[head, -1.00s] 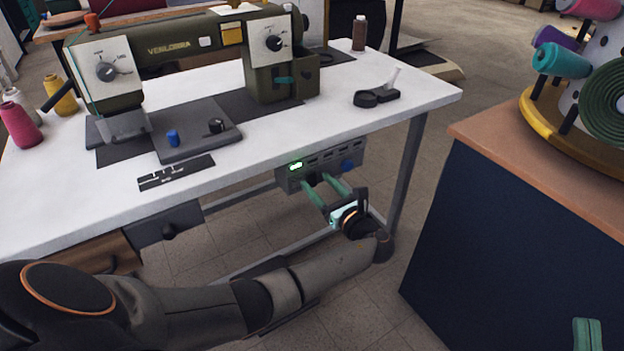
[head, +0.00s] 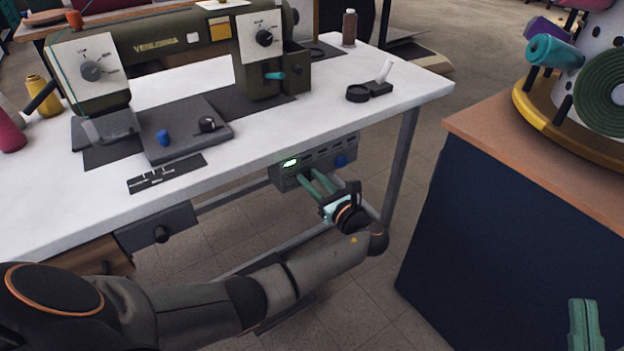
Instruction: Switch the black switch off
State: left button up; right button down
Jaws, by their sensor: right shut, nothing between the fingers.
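The grey control box (head: 286,181) hangs under the front edge of the white table. It has a lit green indicator (head: 290,163) and a blue knob (head: 341,160). My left gripper (head: 308,178) reaches up to the lower front of this box. Its two teal fingers are close together with a narrow gap, and their tips are at the box face. The black switch is not clearly visible; the fingertips cover that spot, so I cannot tell whether they hold it. My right gripper (head: 585,322) is at the bottom right corner, shut and empty, away from the box.
A sewing machine (head: 180,45) stands on the white table (head: 250,138). A drawer (head: 155,228) hangs under the table at left, and a metal leg (head: 401,165) stands right of my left gripper. A dark blue cabinet (head: 500,240) stands at right.

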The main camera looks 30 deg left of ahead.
pick_arm(q)
grip_shut()
jog(key=shift+f, duration=0.1)
pick_arm(e)
jog(key=shift+f, duration=0.1)
pick_arm(q)
jog(key=f+y+b, duration=0.1)
jog(key=y+b, duration=0.1)
jog(key=shift+t+b, duration=0.3)
jog(key=shift+d+r, duration=0.1)
jog(key=shift+r, duration=0.1)
pick_arm(e)
jog(key=s+a+r+n+y, duration=0.1)
jog(key=s+r+n+y, duration=0.3)
jog(key=s+r+y, duration=0.1)
jog(key=shift+r+n+t+y, duration=0.3)
jog(key=shift+r+t+y, duration=0.1)
jog(key=shift+r+y, duration=0.25)
jog(key=shift+f, duration=0.1)
pick_arm(q)
jog(key=o, duration=0.6)
grip_release()
jog(key=shift+c, duration=0.2)
